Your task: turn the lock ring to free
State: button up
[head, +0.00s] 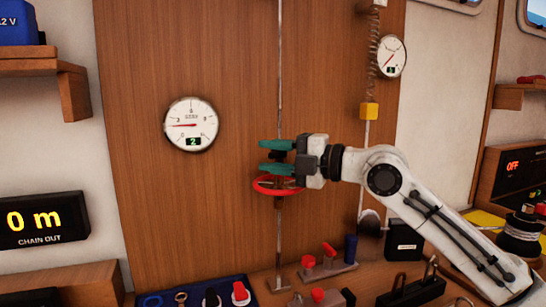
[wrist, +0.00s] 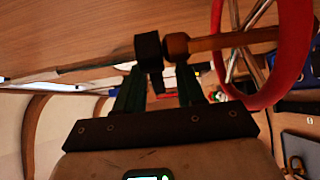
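A red ring (head: 278,186) sits around a thin upright rod (head: 279,60) in front of the wood panel. In the wrist view the red ring (wrist: 303,50) shows large at the right, with metal spokes and a brown shaft (wrist: 235,39) through it. My gripper (head: 270,157) is just above the ring, its two green fingers apart, one above the other, at the rod. In the wrist view my gripper (wrist: 162,88) has a gap between its fingers. A black block (wrist: 148,48) and a brown collar (wrist: 177,46) show by the fingertips; I cannot tell whether they touch.
A round gauge (head: 191,125) is on the panel to the left, and another gauge (head: 391,56) is at the upper right near a coiled line and yellow block (head: 369,111). A blue tray (head: 200,293) and several red-topped fittings stand on the bench below. Open panel lies left of the rod.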

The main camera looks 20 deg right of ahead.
jog(key=b+v, duration=0.1)
jog(key=v, duration=1)
jog(key=shift+b, duration=0.3)
jog(key=shift+w, duration=0.1)
